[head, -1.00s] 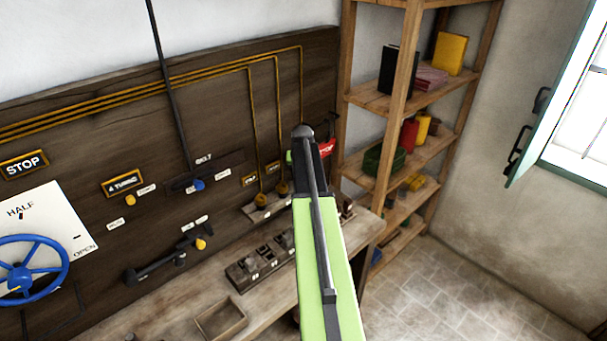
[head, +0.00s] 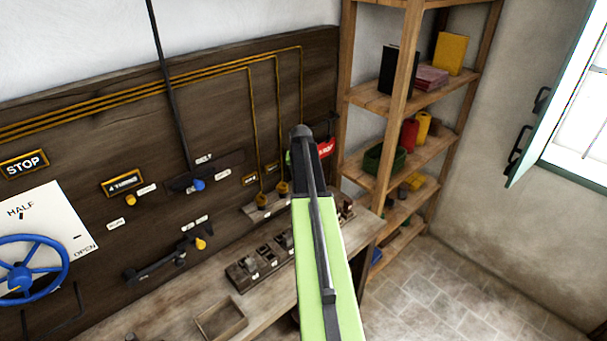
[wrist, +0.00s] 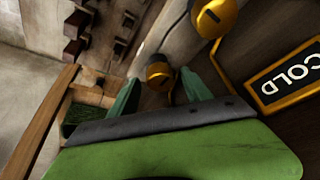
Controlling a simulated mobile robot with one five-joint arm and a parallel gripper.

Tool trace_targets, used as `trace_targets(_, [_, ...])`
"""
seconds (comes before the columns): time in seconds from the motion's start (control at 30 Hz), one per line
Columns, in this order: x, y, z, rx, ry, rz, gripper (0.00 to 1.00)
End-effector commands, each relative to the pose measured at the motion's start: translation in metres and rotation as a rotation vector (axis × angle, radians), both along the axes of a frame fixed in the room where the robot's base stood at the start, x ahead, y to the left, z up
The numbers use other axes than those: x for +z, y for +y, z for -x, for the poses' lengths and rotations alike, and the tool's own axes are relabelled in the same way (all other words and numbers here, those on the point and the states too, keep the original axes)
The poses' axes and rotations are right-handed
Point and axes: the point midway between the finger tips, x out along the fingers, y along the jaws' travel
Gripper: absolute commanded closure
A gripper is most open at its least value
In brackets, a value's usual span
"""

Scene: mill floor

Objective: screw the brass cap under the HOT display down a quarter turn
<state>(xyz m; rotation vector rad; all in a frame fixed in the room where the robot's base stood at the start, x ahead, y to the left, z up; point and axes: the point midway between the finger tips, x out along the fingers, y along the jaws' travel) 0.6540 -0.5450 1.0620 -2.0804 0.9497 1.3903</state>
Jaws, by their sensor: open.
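Two small dark displays with yellow frames, the left one (head: 250,180) and the right one (head: 273,167), hang on the panel; their words are too small to read in the head view. Below them are two brass caps, left (head: 262,200) and right (head: 283,187). In the wrist view the COLD display (wrist: 287,77) shows upside down, with one brass cap (wrist: 213,18) nearest it. The other brass cap (wrist: 158,74) lies between the tips of my open gripper (wrist: 160,90), apart from both fingers as far as I see. My arm mostly hides my gripper in the head view.
A workbench (head: 180,305) with a dark block of slots (head: 260,265) runs below the panel. A wooden shelf (head: 395,90) stands just right of my arm. Thin brass pipes run up from the caps. A blue handwheel (head: 20,278) is far left.

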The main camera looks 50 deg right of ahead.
Motion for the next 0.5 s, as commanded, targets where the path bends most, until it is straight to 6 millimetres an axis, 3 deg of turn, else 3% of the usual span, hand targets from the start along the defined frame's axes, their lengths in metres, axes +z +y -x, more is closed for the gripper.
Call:
trace_targets(0.27, [0.013, 0.003, 0.003, 0.000, 0.000, 0.000, 0.43])
trace_targets(0.5, [0.058, 0.016, 0.014, 0.000, 0.000, 0.000, 0.43])
